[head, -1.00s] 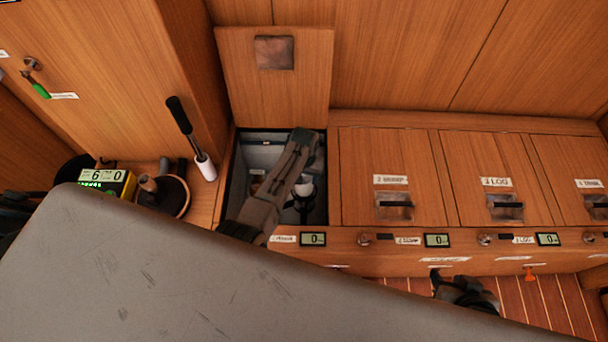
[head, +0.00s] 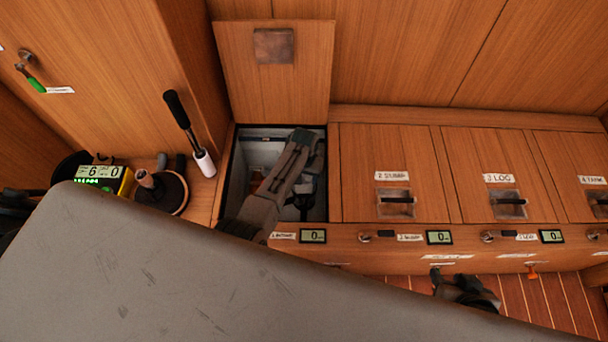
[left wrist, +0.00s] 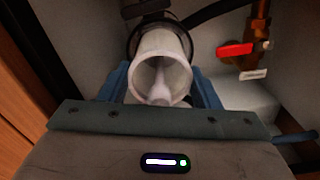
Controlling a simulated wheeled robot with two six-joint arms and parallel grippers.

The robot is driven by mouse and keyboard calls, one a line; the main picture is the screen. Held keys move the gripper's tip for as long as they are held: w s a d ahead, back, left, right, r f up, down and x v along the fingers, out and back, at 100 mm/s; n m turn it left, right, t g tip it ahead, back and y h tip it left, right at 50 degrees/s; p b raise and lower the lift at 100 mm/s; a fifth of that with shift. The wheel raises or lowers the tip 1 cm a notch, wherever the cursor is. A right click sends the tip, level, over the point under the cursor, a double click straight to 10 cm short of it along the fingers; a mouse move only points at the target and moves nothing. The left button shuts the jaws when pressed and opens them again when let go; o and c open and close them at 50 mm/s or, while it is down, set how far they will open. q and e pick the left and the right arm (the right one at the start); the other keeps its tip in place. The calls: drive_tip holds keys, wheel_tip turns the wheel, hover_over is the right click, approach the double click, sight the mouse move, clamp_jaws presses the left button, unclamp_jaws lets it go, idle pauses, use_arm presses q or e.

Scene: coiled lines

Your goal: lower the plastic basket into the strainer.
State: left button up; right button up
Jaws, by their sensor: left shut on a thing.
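The plastic basket (left wrist: 170,47) is a white tube, its open end facing the left wrist camera and a pale stem inside. My left gripper (left wrist: 162,88) is shut on it, a blue finger on each side. The strainer (left wrist: 131,42) shows as a dark round rim around the basket's far end; how deep the basket sits in it is hidden. In the head view my left arm reaches down into the open locker, and its fingertips and the basket are hidden. My right gripper (head: 466,288) is a dark shape at the lower right, over the floor; its jaws are unclear.
The open locker (head: 232,185) has its lid (head: 272,95) raised behind it. Inside, a red valve handle (left wrist: 235,50) and a dark hose (left wrist: 215,12) are near the strainer. Closed lockers (head: 390,165) line the right. A grey surface (head: 150,270) fills the foreground.

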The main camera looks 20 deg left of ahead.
use_arm(q)
drive_tip(key=shift+f+b, duration=1.5)
drive_tip(key=shift+f, duration=0.75)
drive_tip(key=shift+r, duration=0.15)
drive_tip(key=shift+r+p, duration=0.35)
drive_tip(key=shift+p, duration=0.35)
drive_tip(key=shift+p, duration=0.5)
drive_tip(key=shift+f+b, duration=0.35)
drive_tip(key=shift+f, duration=0.1)
idle(0.6)
drive_tip(key=shift+r, duration=0.15)
idle(0.4)
drive_tip(key=shift+r+p, duration=0.3)
drive_tip(key=shift+p, duration=0.3)
